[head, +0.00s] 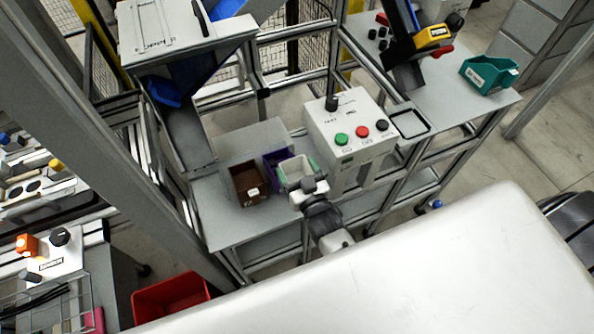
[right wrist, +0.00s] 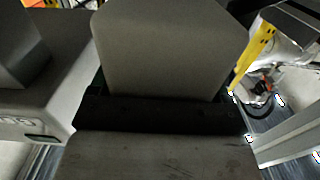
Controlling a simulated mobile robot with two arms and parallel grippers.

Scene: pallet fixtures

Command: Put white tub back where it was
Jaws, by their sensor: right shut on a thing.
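The white tub (head: 285,173), pale with a greenish inside, is over the grey shelf (head: 230,226), at the right end of a row of tubs. My right gripper (head: 307,188) is at its near right side and is shut on its wall. The gripper covers the tub's near right corner. I cannot tell whether the tub's bottom touches the shelf. In the right wrist view large grey surfaces fill the middle, and the tub cannot be made out. My left gripper is not in view.
A purple tub (head: 271,158) and a brown tub (head: 247,191) stand to the left of the white tub. A button box (head: 338,134) stands close on the right. A grey chute (head: 188,135) is behind left. A teal bin (head: 490,74) sits far right, a red bin (head: 172,293) low left.

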